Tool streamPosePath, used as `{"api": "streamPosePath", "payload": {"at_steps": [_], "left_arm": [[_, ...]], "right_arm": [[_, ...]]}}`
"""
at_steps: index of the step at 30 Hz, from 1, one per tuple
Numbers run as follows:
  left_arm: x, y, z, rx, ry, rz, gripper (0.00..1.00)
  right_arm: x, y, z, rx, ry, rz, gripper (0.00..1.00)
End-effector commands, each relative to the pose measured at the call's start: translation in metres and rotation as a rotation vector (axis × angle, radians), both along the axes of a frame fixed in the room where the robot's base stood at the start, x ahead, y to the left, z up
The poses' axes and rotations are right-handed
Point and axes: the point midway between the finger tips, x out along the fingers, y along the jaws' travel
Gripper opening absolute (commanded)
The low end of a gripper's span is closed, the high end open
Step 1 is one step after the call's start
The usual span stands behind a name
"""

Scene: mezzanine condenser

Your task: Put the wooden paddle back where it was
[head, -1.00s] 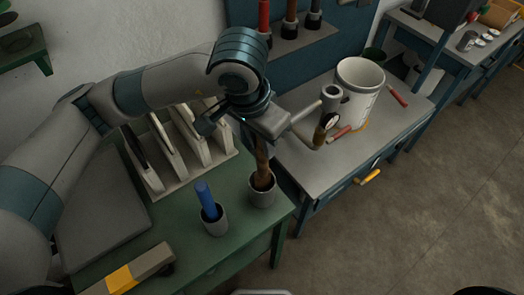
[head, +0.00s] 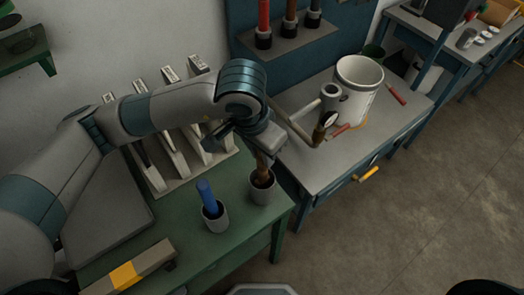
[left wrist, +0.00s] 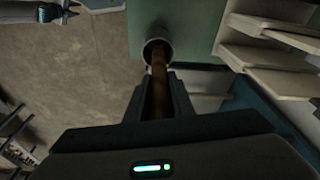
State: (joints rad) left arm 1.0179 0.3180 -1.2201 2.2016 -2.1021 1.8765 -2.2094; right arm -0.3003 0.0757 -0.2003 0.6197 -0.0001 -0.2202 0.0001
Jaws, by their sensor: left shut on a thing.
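The brown wooden paddle (head: 263,171) stands nearly upright with its lower end inside a grey cup (head: 262,190) on the green table. My left gripper (head: 264,158) is right above the cup and shut on the paddle's upper part. In the left wrist view the paddle (left wrist: 159,80) runs from between the fingers (left wrist: 157,95) into the cup's mouth (left wrist: 156,43). The paddle's lower end is hidden inside the cup, and I cannot tell whether it touches the bottom.
A second grey cup (head: 215,217) with a blue handle (head: 207,195) stands close by at the left. A white slotted rack (head: 175,180) is behind my left arm. A grey bench (head: 330,150) at the right holds a white pot (head: 358,85) and a jointed arm-like fixture (head: 297,128).

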Motion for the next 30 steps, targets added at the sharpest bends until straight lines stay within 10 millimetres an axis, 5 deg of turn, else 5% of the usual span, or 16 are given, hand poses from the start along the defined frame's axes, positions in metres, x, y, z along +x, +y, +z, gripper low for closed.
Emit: {"api": "streamPosePath", "payload": {"at_steps": [5, 6, 9, 24, 30], "left_arm": [[0.000, 0.000, -0.003, -0.001, -0.001, -0.001, 0.00], [0.000, 0.000, -0.003, -0.001, 0.001, -0.001, 0.24], [0.000, 0.000, -0.002, -0.001, 0.001, 0.000, 0.40], [0.000, 0.000, 0.003, 0.000, 0.000, 0.000, 0.40], [-0.002, 0.002, 0.017, -0.002, -0.005, -0.002, 0.40]], "right_arm": [[0.000, 0.000, -0.006, 0.000, 0.000, 0.000, 0.31], [0.000, -0.001, -0.006, -0.001, 0.000, 0.000, 0.31], [0.000, -0.002, -0.005, -0.002, 0.000, 0.001, 0.31], [0.000, -0.007, 0.003, -0.007, -0.001, 0.001, 0.31], [0.000, -0.007, -0.012, -0.007, -0.001, 0.001, 0.31]]}}
